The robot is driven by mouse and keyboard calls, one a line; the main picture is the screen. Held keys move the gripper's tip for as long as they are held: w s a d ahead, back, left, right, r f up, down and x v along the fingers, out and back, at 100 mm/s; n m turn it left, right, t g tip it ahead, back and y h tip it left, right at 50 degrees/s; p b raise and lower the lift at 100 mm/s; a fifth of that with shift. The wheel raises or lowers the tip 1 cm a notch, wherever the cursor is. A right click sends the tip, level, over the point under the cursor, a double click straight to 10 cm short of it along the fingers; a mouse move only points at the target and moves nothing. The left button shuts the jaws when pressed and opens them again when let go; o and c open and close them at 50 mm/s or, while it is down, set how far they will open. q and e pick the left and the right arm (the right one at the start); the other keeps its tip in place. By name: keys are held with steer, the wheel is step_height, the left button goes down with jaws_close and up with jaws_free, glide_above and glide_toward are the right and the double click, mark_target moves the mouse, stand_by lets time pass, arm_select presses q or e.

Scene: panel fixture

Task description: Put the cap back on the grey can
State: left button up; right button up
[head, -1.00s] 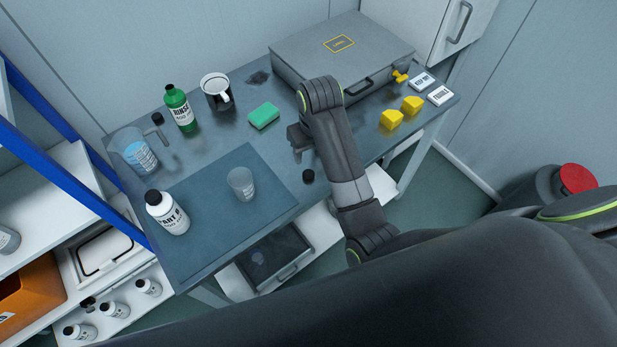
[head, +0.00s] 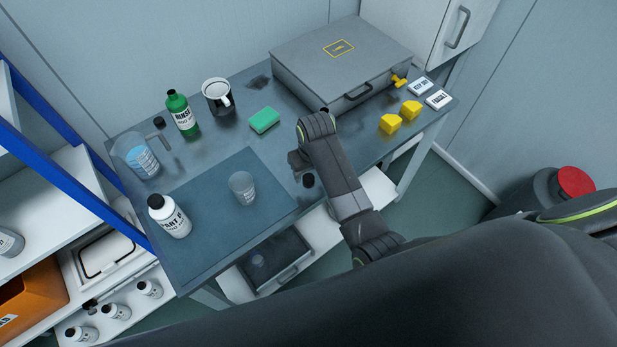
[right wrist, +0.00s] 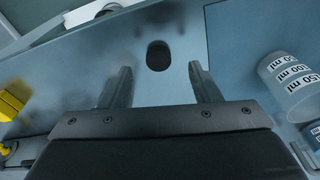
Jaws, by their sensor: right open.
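A small black cap (head: 308,181) lies on the table near its front edge. In the right wrist view the cap (right wrist: 158,56) shows ahead of the fingertips, centred between them and apart from both. My right gripper (head: 297,161) is low over the table beside this cap; in the right wrist view (right wrist: 161,76) its fingers are apart and empty. A second small black cap (head: 159,122) lies at the back left beside the green bottle. I cannot pick out an uncapped grey can with certainty; a greyish container (head: 10,242) stands on the left shelf, partly cut off. My left gripper is not in view.
On the table (head: 220,268) stand a clear cup (head: 242,187), a white black-capped bottle (head: 169,217), a pitcher (head: 138,158), a green bottle (head: 183,115), a mug (head: 217,96), a green sponge (head: 264,119), yellow blocks (head: 390,123) and a grey case (head: 342,62).

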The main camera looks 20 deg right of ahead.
mark_target(308, 178)
steer(key=f, duration=0.1)
steer(key=w+f, duration=0.1)
steer(key=f, duration=0.1)
steer(key=shift+w+f+p, duration=0.15)
steer(key=shift+f+p, duration=0.1)
steer(key=shift+p, duration=0.05)
steer(key=shift+f, duration=0.65)
steer(key=shift+c, duration=0.4)
steer(key=c, duration=1)
